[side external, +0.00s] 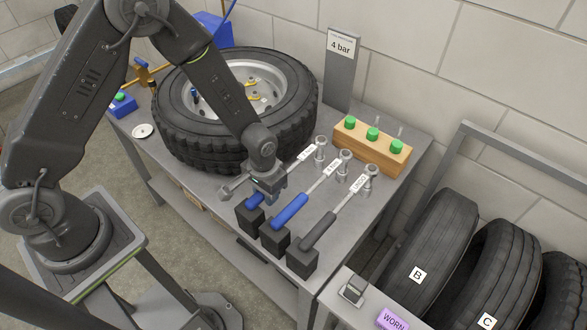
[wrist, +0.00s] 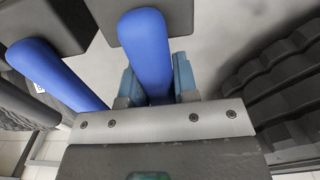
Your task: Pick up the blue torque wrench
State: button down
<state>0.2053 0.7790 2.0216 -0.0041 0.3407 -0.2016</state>
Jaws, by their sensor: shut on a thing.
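Three torque wrenches lie side by side on the grey table, their handle ends at black blocks. The left one is a blue-handled torque wrench (side external: 254,203), and the middle one is a second blue-handled torque wrench (side external: 290,211). The right one is a grey-handled torque wrench (side external: 318,231). My gripper (side external: 268,190) is shut on the left blue wrench's handle, hiding part of it. In the wrist view, my gripper (wrist: 156,82) has one finger on each side of this blue handle (wrist: 148,45). The second blue handle (wrist: 55,75) lies to the left, outside the fingers.
A large tyre (side external: 172,135) lies close behind my gripper. A wooden block with green knobs (side external: 372,148) and a "4 bar" sign (side external: 341,70) stand at the back. Tyres B (side external: 440,235) and C (side external: 510,260) stand in a rack at the right.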

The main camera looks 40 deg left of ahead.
jog(key=shift+w+r, duration=0.1)
jog(key=shift+r, duration=0.05)
notch_tip(320, 180, up, 10)
jog(key=shift+f, duration=0.1)
dwell(0.4)
dwell(0.4)
